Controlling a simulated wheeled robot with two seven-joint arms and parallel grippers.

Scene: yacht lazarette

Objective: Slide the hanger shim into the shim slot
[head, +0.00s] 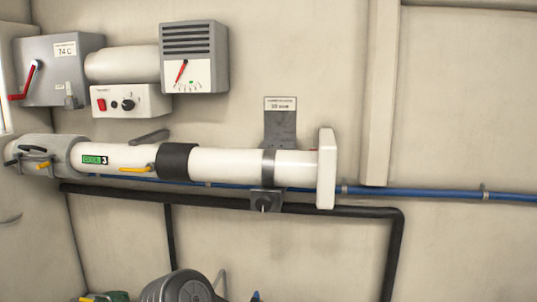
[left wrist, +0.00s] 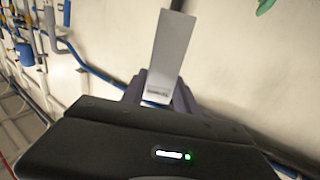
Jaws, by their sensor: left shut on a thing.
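My left gripper (left wrist: 162,92) is shut on a flat, light grey plate, the hanger shim (left wrist: 173,48), in the left wrist view. The shim sticks out past the fingers toward the beige wall and has a small printed label near the fingers. In the head view neither gripper shows. There a grey hanger bracket (head: 280,130) is on the wall, with a metal strap (head: 268,168) around the white pipe and a small grey block (head: 265,201) with a dark knob below. I cannot make out the shim slot itself.
The white pipe (head: 228,163) runs across the wall to a flat end flange (head: 327,168). A blue line (head: 420,193) and a black hose (head: 330,211) run below it. Control boxes (head: 194,57) hang above left. The lower right wall is mostly bare.

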